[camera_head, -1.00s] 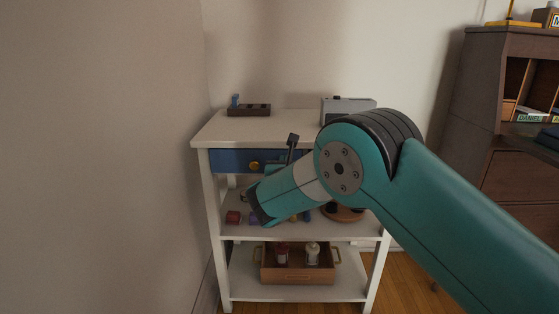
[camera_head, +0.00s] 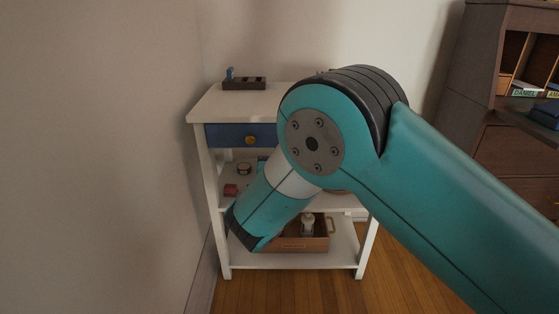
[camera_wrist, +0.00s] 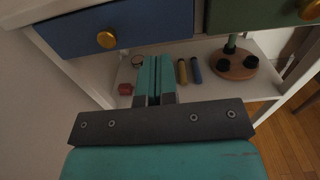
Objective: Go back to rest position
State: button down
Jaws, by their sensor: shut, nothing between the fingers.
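My gripper (camera_wrist: 154,80) shows in the wrist view. Its two teal fingers are together with nothing between them. It is in front of the white shelf stand, below the blue drawer (camera_wrist: 120,30) and over the middle shelf. In the head view my arm bends down in front of the stand (camera_head: 202,106), and the fingers are hidden behind it. The blue drawer (camera_head: 226,135) with its gold knob looks shut. A green drawer (camera_wrist: 250,12) is beside it in the wrist view.
The middle shelf holds a red block (camera_wrist: 125,89), a yellow cylinder (camera_wrist: 182,71), a blue cylinder (camera_wrist: 195,70) and a round wooden holder (camera_wrist: 234,64). A brown tray (camera_head: 290,244) is on the bottom shelf. A wall is at left, a dark wooden desk (camera_head: 500,150) at right.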

jog(key=s+d+r+m+g+h, duration=0.2)
jog(key=s+d+m+g, duration=0.6)
jog(key=d+m, duration=0.65)
jog(key=s+r+m+g+y, duration=0.25)
jog(key=s+m, duration=0.25)
jog(key=s, duration=0.4)
jog(key=s+a+r+m+g+y, duration=0.15)
jog(key=s+m+g, duration=0.25)
jog(key=s, duration=0.6)
jog(key=s+r+m+g+y, duration=0.3)
jog(key=s+m, duration=0.2)
jog(key=s, duration=0.4)
notch_tip(320, 180, up, 31)
jog(key=s+p, duration=0.1)
jog(key=p, duration=3)
jog(key=shift+g, duration=0.25)
